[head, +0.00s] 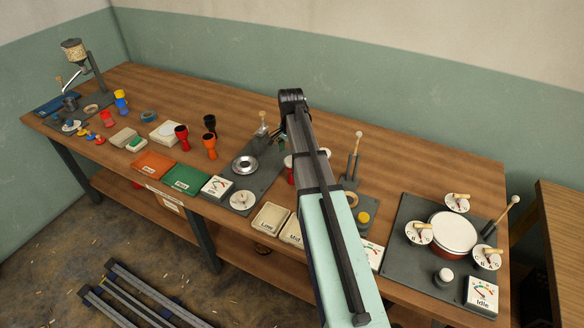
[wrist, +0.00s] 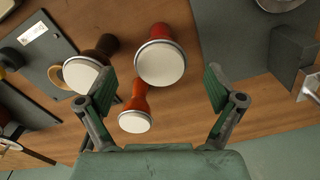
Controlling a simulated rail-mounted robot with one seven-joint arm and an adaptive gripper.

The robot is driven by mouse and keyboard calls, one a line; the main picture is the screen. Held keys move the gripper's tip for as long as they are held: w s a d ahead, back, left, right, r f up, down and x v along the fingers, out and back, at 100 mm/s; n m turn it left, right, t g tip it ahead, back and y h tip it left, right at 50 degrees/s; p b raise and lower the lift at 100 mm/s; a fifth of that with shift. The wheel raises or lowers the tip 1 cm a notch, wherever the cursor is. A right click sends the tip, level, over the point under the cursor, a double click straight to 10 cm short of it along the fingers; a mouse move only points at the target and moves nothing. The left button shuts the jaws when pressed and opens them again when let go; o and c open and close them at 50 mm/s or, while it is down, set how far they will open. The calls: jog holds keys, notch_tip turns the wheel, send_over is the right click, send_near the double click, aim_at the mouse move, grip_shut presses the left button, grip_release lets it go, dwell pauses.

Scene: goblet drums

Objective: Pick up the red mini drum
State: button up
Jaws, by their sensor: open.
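In the wrist view three goblet drums with white heads are below my gripper (wrist: 161,92). A red drum (wrist: 158,34) is upper centre, beyond the fingertips. A smaller orange-red drum (wrist: 138,91) lies lower, between the fingers and nearer the left one. A dark brown drum (wrist: 103,47) is at upper left, beyond the left finger. I cannot tell for certain which red one is the mini drum. My gripper is open and empty, its fingers wide apart.
Grey station plates flank the drums; one holds a silver dish (head: 245,164), the other a wooden ring (head: 350,199) and an upright mallet (head: 357,150). More goblet drums, such as an orange one (head: 210,146), stand further left. A large drum (head: 453,234) is at right.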

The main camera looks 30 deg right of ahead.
aim_at(291, 161)
jog(key=shift+w+d+f+p, duration=0.15)
jog(key=shift+f+p, duration=0.6)
jog(key=shift+f, duration=1.35)
jog(key=c, duration=1.3)
